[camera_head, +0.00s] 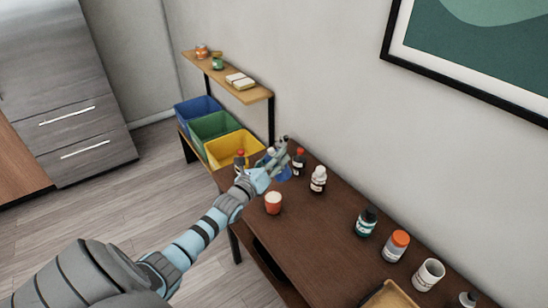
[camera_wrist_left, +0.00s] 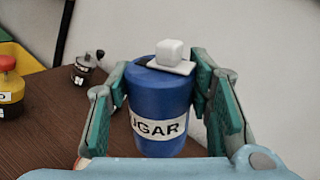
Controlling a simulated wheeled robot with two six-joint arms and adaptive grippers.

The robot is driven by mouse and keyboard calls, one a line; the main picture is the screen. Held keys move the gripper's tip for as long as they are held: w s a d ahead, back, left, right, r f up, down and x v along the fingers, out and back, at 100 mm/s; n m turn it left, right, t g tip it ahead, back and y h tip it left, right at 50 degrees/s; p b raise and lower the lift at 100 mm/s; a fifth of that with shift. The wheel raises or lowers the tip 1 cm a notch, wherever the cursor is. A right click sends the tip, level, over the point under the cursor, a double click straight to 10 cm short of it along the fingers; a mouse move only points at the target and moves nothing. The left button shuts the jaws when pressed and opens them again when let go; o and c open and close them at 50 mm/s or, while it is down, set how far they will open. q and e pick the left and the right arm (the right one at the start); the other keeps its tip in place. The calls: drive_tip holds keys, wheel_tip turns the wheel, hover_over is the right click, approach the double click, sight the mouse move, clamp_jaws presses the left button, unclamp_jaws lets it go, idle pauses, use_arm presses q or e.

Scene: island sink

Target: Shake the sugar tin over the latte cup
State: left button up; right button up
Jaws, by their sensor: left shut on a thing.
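The sugar tin (camera_wrist_left: 160,104) is blue with a white label reading "UGAR" and a white cube on its lid. My left gripper (camera_wrist_left: 165,100) is shut on the tin, one finger on each side. In the head view my left gripper (camera_head: 273,162) is over the far end of the brown table, with part of the blue tin (camera_head: 285,173) showing beside it. A white mug (camera_head: 428,275) stands at the right. I cannot tell which is the latte cup. My right gripper is not in view.
Several bottles and jars stand along the wall side of the table (camera_head: 317,230), including a white bottle (camera_head: 318,180) and an orange-lidded jar (camera_head: 396,246). A wooden tray (camera_head: 388,296) is at the front. Blue, green and yellow bins (camera_head: 232,148) stand beyond. The table's middle is clear.

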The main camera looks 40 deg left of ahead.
sight(276, 198)
use_arm(q)
drive_tip(key=shift+d+f+n+b, duration=0.1)
drive_tip(key=shift+f+n+b, duration=0.4)
drive_tip(key=shift+f+b, duration=0.15)
drive_tip(key=f+n+b, duration=0.1)
drive_tip(key=f, duration=0.1)
drive_tip(key=w+f+n+b, duration=0.1)
drive_tip(key=f+n+b, duration=0.1)
drive_tip(key=shift+w+d+n, duration=0.1)
drive_tip(key=shift+w+n, duration=0.1)
drive_tip(key=shift+n, duration=0.1)
drive_tip(key=f+n+b, duration=0.1)
drive_tip(key=n, duration=0.1)
drive_tip(key=f+n+b, duration=0.2)
drive_tip(key=n, duration=0.1)
drive_tip(key=f+n+b, duration=0.2)
drive_tip(key=shift+s+d+f+n, duration=0.15)
drive_tip(key=shift+s+f+n, duration=0.05)
drive_tip(key=shift+s+n, duration=0.1)
drive_tip(key=n, duration=0.1)
drive_tip(key=n+b, duration=0.1)
drive_tip(key=n, duration=0.1)
drive_tip(key=shift+w+f, duration=0.1)
drive_tip(key=shift+f, duration=0.25)
drive_tip(key=shift+r+n, duration=0.1)
drive_tip(key=shift+n, duration=0.5)
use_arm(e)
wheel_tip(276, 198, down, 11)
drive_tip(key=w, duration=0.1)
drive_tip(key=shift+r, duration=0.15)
